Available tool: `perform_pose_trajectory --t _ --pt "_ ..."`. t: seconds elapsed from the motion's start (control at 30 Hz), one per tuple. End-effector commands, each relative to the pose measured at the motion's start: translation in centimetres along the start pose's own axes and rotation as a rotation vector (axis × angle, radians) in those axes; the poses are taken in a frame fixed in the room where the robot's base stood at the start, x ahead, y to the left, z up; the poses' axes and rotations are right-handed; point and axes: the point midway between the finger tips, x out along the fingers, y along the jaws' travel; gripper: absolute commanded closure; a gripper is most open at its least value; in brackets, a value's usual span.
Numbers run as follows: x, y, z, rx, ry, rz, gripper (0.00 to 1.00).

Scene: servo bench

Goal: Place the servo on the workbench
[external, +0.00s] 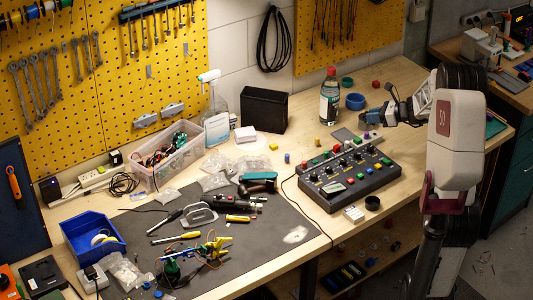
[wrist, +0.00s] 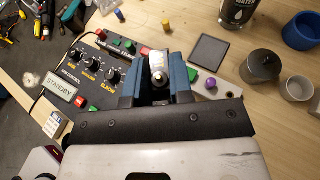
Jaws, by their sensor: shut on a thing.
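In the wrist view my gripper (wrist: 157,82) has its two blue-grey fingers closed on a small pale grey and dark part, seemingly the servo (wrist: 157,62). Much of the part is hidden between the fingers. In the external view my gripper (external: 376,117) is over the right part of the wooden workbench (external: 408,76), just behind and right of the control box. The servo is too small there to make out clearly. I cannot tell whether it touches the bench top.
A control box (external: 350,176) with knobs and buttons stands beside my gripper. A bottle (external: 329,98), blue ring (external: 355,101) and dark flat square (wrist: 209,53) are nearby. A purple knob (wrist: 210,83) is right of the fingers. Bare wood lies at the right (wrist: 270,130).

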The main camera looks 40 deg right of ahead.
Motion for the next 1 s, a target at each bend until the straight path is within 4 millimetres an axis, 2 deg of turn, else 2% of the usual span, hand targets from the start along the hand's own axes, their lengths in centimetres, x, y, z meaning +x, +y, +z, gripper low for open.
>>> perform_pose_trajectory --t 0.03,0.3,0.7,1.0 --pt "-1.2 -0.4 -0.5 0.007 0.0 -0.019 1.0" --pt "-6.6 -1.9 -2.9 0.041 0.0 -0.108 1.0" --pt "-12.0 -2.8 -5.3 0.073 0.001 -0.196 1.0" --pt "-9.3 -2.8 -11.3 0.076 0.001 -0.191 1.0"
